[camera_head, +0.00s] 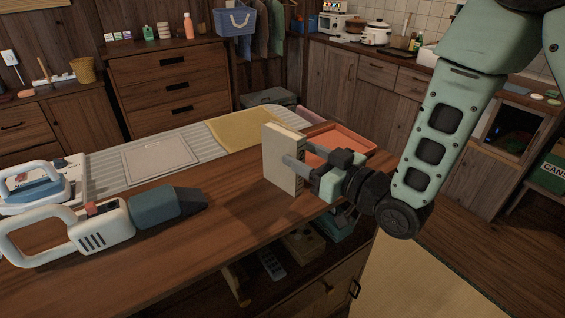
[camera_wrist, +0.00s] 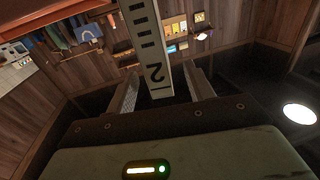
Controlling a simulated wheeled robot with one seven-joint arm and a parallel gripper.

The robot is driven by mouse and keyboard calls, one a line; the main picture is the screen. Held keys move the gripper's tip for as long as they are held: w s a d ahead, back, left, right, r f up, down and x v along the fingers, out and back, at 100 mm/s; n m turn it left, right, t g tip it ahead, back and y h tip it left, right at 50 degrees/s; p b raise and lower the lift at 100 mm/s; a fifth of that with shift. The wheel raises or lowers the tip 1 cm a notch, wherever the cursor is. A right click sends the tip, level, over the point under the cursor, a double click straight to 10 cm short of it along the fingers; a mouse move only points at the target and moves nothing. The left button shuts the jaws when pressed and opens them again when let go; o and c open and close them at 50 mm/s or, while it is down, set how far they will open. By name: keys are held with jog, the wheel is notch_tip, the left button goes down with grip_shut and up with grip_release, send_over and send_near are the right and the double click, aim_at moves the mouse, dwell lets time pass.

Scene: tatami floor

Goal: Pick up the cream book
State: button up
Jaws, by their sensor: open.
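The cream book (camera_head: 282,158) stands upright on the wooden table (camera_head: 225,222), near its right end. In the wrist view the book's cream spine (camera_wrist: 151,45), with dark markings, stands between the two open fingers of my gripper (camera_wrist: 164,85). Gaps show beside the spine there, so the fingers do not look closed on it. The book's lower right part is partly hidden by my gripper in the head view.
An orange tray (camera_head: 345,139) lies just behind the book. A handheld vacuum (camera_head: 105,225) and a clothes iron (camera_head: 38,187) lie on the left. A striped ironing board (camera_head: 102,171) with a yellow cloth (camera_head: 240,129) runs along the back. Bare tabletop lies left of the book.

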aim_at(283, 144)
jog(key=shift+p+x, duration=0.85)
jog(key=shift+x, duration=2.6)
jog(key=shift+w+d+f, duration=0.1)
jog(key=shift+d+f, duration=0.05)
grip_shut()
